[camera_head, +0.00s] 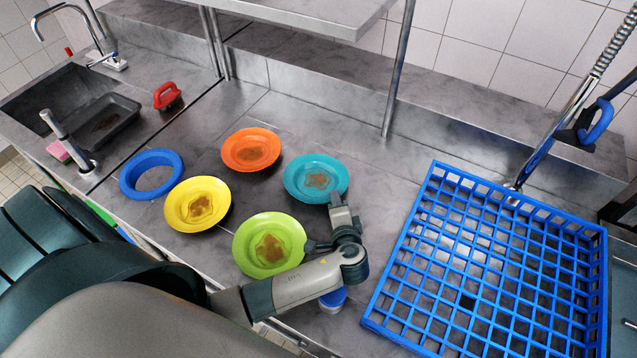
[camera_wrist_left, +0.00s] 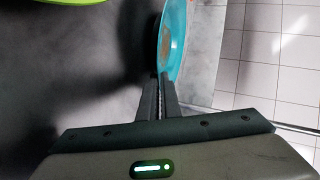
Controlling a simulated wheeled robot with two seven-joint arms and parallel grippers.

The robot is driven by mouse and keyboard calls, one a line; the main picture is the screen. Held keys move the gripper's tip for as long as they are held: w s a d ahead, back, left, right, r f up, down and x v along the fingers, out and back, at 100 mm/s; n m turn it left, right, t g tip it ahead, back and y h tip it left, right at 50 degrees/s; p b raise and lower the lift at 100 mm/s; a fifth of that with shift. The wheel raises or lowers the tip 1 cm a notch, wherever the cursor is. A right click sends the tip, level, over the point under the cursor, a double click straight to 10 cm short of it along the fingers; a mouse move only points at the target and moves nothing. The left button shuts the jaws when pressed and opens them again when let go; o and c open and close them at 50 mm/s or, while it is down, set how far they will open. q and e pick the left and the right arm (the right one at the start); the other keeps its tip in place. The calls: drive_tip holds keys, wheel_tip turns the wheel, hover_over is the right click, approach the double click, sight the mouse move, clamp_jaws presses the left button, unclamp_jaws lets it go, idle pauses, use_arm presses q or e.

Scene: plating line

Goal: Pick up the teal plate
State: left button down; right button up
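The teal plate (camera_head: 301,187) lies on the steel counter with a brown food smear in its middle. It shows steeply from the side in the left wrist view (camera_wrist_left: 176,50). My left gripper (camera_head: 334,203) reaches the plate's near right rim. In the left wrist view the fingers (camera_wrist_left: 161,84) are close together, with the rim between their tips. The plate looks level and I see no clear gap under it. My right gripper is not in view.
A green plate (camera_head: 246,249), a yellow plate (camera_head: 177,212) and an orange plate (camera_head: 240,135), all smeared, stand nearby. A blue ring (camera_head: 129,179) lies left. A blue rack (camera_head: 388,283) stands right. A shelf post (camera_head: 398,75) rises behind. A blue-and-white object (camera_head: 333,300) sits under my arm.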

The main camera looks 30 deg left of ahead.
use_arm(q)
drive_tip(key=shift+r+b, duration=0.35)
drive_tip(key=shift+r, duration=0.05)
drive_tip(key=r, duration=0.1)
drive_tip(key=r+b, duration=0.1)
drive_tip(key=r, duration=0.1)
drive_tip(key=shift+d+b, duration=0.25)
drive_tip(key=shift+b, duration=0.1)
drive_tip(key=d+r+b, duration=0.4)
drive_tip(key=d+r, duration=0.3)
drive_tip(key=d, duration=0.4)
drive_tip(key=shift+s, duration=0.35)
drive_tip(key=shift+d, duration=0.1)
